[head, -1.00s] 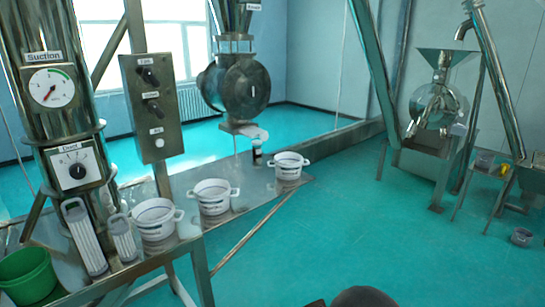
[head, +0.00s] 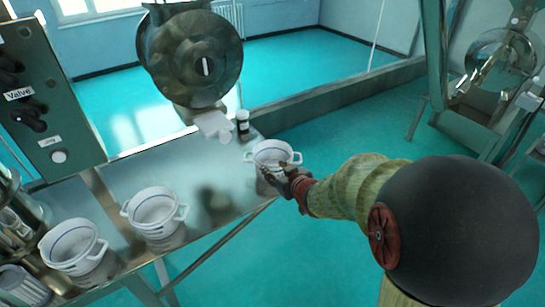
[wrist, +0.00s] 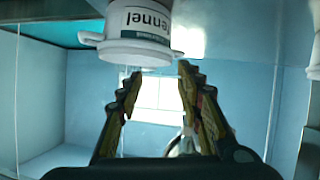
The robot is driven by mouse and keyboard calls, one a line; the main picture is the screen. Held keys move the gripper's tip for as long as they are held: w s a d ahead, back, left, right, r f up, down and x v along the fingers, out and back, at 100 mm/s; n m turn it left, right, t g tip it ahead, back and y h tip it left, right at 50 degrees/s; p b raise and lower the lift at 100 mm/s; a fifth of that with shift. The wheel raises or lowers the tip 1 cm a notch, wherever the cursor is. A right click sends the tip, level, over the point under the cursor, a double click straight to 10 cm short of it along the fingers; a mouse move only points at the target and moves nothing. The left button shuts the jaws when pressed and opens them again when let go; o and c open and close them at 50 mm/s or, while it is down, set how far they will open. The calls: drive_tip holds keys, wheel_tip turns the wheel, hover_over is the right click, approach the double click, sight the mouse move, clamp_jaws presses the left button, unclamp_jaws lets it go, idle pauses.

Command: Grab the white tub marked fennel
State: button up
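A white tub with two side handles (head: 272,152) stands at the right end of the metal table. Its label is not readable in the head view. In the wrist view a white tub (wrist: 146,50) with part of the word "Fennel" showing is at the top, its rim towards the picture's bottom. My gripper (head: 272,180) is at the near side of the tub in the head view, overlapping its front. In the wrist view my gripper (wrist: 157,72) has its two fingers apart with nothing between them. The tub lies just past the fingertips; whether they touch cannot be told.
Two similar white tubs (head: 156,208) (head: 74,243) stand farther left on the metal table (head: 213,180). A small dark bottle (head: 243,120) stands behind the right tub, beside the spout of the round machine (head: 195,55). A control box (head: 45,100) is at the left.

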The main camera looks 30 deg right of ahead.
sight(259, 162)
drive_tip(key=w+f, duration=0.1)
drive_tip(key=w, duration=0.1)
drive_tip(key=w+f+t+y, duration=0.1)
drive_tip(key=w, duration=0.1)
drive_tip(key=w+f+y, duration=0.1)
drive_tip(key=w, duration=0.2)
drive_tip(key=shift+a+f+t, duration=0.2)
drive_tip(key=shift+f+t, duration=0.1)
drive_tip(key=shift+b+x, duration=0.55)
drive_tip(key=shift+x, duration=2.1)
drive_tip(key=shift+r, duration=0.1)
drive_tip(key=shift+c, duration=0.7)
drive_tip(key=c, duration=0.7)
clamp_jaws()
